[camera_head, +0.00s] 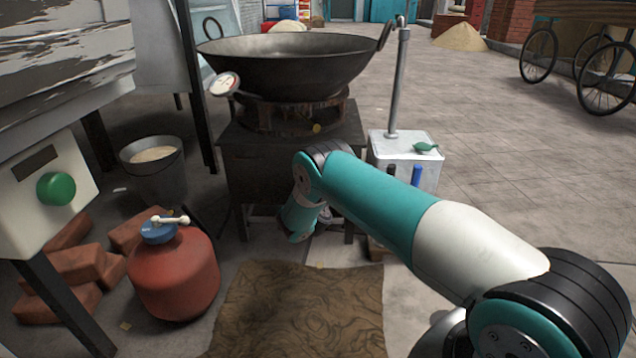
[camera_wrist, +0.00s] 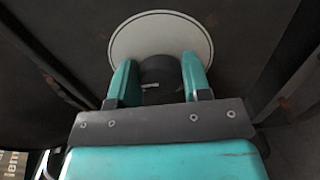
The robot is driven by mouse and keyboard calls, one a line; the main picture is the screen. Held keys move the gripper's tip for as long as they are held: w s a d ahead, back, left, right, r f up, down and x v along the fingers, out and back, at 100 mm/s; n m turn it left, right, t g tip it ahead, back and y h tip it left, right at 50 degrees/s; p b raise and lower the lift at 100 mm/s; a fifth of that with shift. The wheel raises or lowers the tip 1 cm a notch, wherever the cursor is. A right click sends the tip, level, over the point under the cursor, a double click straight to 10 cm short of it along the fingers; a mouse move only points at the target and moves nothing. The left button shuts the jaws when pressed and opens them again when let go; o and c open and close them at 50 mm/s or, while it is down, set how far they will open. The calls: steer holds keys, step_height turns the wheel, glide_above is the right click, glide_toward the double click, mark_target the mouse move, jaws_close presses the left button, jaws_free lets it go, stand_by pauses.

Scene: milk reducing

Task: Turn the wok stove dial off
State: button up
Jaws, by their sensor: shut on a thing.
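The wok stove (camera_head: 245,160) is a dark metal box on legs, with a large wok (camera_head: 300,72) on its burner ring. Its dial is hidden behind my arm in the head view. In the wrist view the dial is a dark round knob (camera_wrist: 160,74) in front of a pale round plate (camera_wrist: 150,25). My gripper (camera_wrist: 157,80) has its two teal fingers on either side of the knob and is shut on it. The fingertips reach close to the plate. I cannot tell the dial's setting from a mark.
A red gas cylinder (camera_head: 175,275) with a blue top stands left of a brown mat (camera_head: 300,315). A bucket (camera_head: 165,180), bricks (camera_head: 75,265) and a box with a green knob (camera_head: 56,189) are further left. A white container (camera_head: 402,147) stands right of the stove.

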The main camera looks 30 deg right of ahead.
steer(key=shift+a+f, duration=0.1)
steer(key=o, duration=0.9)
steer(key=shift+p+v, duration=8.7)
steer(key=shift+p, duration=2.15)
